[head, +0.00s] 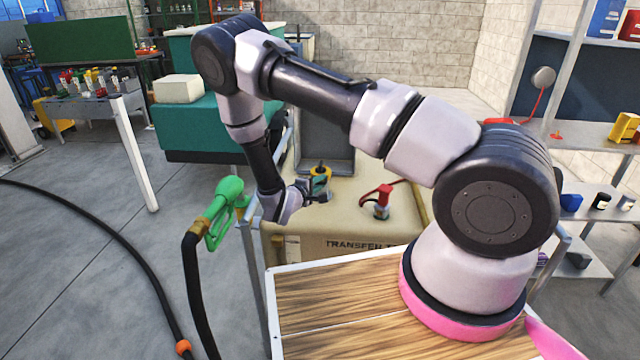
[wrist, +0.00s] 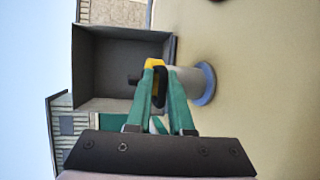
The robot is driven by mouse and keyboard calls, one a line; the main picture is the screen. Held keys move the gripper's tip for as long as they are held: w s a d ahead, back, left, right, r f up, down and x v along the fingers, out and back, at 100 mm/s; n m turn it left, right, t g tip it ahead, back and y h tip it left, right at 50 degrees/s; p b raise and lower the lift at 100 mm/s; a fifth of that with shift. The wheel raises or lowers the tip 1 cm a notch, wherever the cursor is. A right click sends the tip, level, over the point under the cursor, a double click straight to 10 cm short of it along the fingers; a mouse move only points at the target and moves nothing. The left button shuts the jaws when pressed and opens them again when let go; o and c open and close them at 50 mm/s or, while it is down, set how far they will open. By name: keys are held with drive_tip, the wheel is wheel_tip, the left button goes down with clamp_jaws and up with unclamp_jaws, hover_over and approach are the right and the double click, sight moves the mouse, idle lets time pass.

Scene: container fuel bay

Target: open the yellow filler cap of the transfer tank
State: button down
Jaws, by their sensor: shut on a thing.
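The cream transfer tank (head: 345,215) stands just beyond the wooden bench top in the head view. The yellow filler cap (head: 319,171) is on the tank's top, partly hidden by my gripper (head: 318,190). In the wrist view the green fingers of my gripper (wrist: 161,78) are shut on the yellow cap (wrist: 153,64), which has a dark part. The cap sits at a grey neck (wrist: 187,83) with a blue ring (wrist: 206,84) at its base. I cannot tell whether the cap is loosened.
A red fitting (head: 382,196) with a red hose stands right of the cap on the tank. A green fuel nozzle (head: 226,200) on a black hose is at the tank's left. A grey open box (head: 325,145) rises behind.

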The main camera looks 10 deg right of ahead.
drive_tip(key=shift+s+g, duration=0.15)
drive_tip(key=shift+g, duration=0.15)
